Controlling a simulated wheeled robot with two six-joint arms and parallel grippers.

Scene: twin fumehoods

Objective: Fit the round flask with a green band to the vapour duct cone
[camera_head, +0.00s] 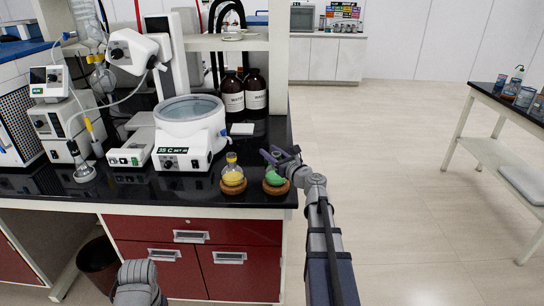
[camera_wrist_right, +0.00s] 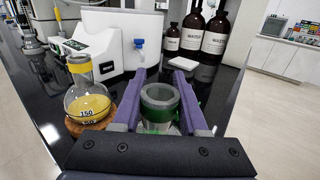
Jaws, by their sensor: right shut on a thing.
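The round flask with green (camera_head: 276,178) sits on a cork ring at the front right of the black bench. My right gripper (camera_head: 274,156) is at its neck. In the right wrist view the purple fingers of the right gripper (camera_wrist_right: 160,98) are shut on either side of the clear neck of this flask (camera_wrist_right: 160,95), with green showing below its rim. The flask's body is mostly hidden there. The rotary evaporator (camera_head: 160,45) stands behind and left; its vapour duct cone (camera_head: 154,63) appears small above the water bath. My left gripper is not in view.
A yellow-banded flask (camera_head: 233,174) with yellow liquid stands on a cork ring close left of the held flask. The heating bath (camera_head: 190,130) is behind it. Brown waste bottles (camera_head: 244,94) and a white box (camera_head: 242,129) stand farther back. Open floor lies right.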

